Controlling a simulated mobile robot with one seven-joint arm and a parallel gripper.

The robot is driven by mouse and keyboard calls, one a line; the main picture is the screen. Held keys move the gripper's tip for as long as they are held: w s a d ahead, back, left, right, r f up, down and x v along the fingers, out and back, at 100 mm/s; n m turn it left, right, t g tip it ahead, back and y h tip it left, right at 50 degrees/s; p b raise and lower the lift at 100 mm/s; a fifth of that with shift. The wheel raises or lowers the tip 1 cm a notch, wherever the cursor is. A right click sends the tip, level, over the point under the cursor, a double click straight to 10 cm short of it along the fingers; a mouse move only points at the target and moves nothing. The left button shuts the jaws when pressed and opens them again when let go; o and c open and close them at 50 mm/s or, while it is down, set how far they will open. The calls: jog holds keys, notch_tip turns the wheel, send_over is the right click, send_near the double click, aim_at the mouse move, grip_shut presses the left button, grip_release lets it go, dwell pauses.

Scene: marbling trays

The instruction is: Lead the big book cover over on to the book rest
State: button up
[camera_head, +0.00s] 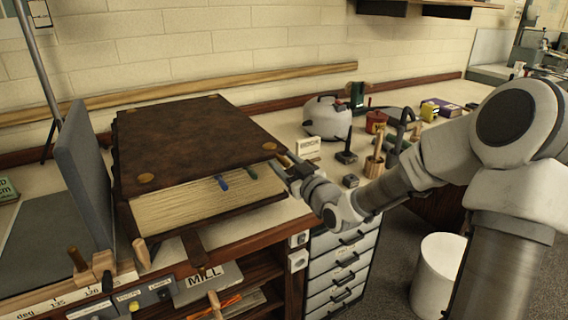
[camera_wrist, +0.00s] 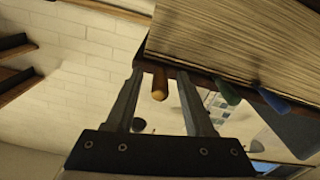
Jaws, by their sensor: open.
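The big book lies shut on the bench, its dark brown cover (camera_head: 195,140) on top with brass corner pieces. Its cream page edges (camera_head: 200,203) face the front, with a green and a blue tab sticking out. The page block (camera_wrist: 235,40) fills the upper right of the wrist view. A grey upright board (camera_head: 84,172), which looks like the book rest, stands left of the book. My gripper (camera_head: 287,167) is at the book's right front corner, open. A tan wooden peg (camera_wrist: 160,84) shows between its fingers; I cannot tell if they touch it.
A rounded pot (camera_head: 328,116), a small white sign (camera_head: 307,147) and several tools stand right of the book. Wooden pegs (camera_head: 77,259) and a switch box stand at the bench's left front. Drawers (camera_head: 343,270) are below my arm. A white bin (camera_head: 434,275) stands on the floor.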

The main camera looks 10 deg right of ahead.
jog(key=shift+w, duration=0.1)
grip_shut()
dwell(0.3)
dwell(1.2)
